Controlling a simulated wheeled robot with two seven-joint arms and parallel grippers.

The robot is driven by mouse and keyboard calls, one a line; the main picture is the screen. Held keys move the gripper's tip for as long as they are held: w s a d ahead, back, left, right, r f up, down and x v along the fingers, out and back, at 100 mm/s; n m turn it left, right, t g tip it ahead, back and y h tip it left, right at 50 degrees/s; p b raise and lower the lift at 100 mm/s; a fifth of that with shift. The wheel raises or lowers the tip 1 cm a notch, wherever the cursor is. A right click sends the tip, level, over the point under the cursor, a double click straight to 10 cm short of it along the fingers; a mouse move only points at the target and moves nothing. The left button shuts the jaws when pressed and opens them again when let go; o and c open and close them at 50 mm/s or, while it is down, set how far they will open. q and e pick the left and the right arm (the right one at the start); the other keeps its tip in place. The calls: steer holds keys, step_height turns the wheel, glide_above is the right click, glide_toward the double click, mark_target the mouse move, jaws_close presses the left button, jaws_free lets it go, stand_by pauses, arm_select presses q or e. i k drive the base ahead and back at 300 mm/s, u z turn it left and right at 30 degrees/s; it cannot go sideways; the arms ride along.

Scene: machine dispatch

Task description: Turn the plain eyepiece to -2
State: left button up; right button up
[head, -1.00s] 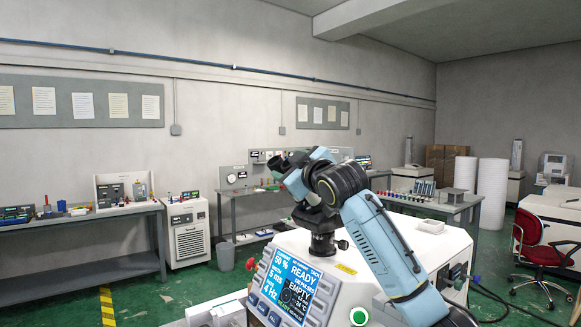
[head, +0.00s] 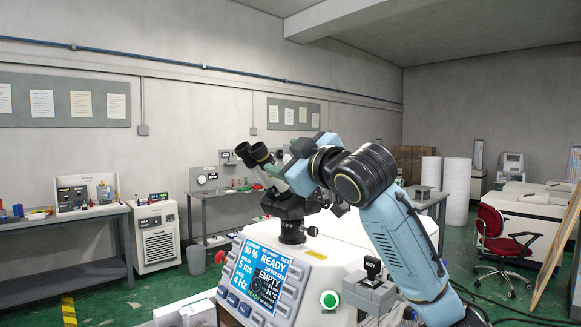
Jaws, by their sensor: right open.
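A binocular microscope head stands on a white machine (head: 345,247), with two black eyepieces, a left one (head: 245,153) and a right one (head: 261,153), pointing up and to the left. I cannot tell which eyepiece is the plain one, and no scale marks are legible. My right arm, blue and black, comes in from the lower right and bends across the microscope. My right gripper (head: 294,158) is open, just right of the eyepieces and apart from them as far as I can see. Its fingers are small and partly hidden by the wrist. My left gripper is out of view.
The machine's front has a blue screen (head: 257,276) reading READY and EMPTY, and a green button (head: 328,300). A grey block labelled KEY (head: 371,284) sits by my right forearm. Benches line the wall behind. A red chair (head: 500,240) stands at the right.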

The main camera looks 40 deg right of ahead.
mark_target(241, 150)
steer(key=k, duration=1)
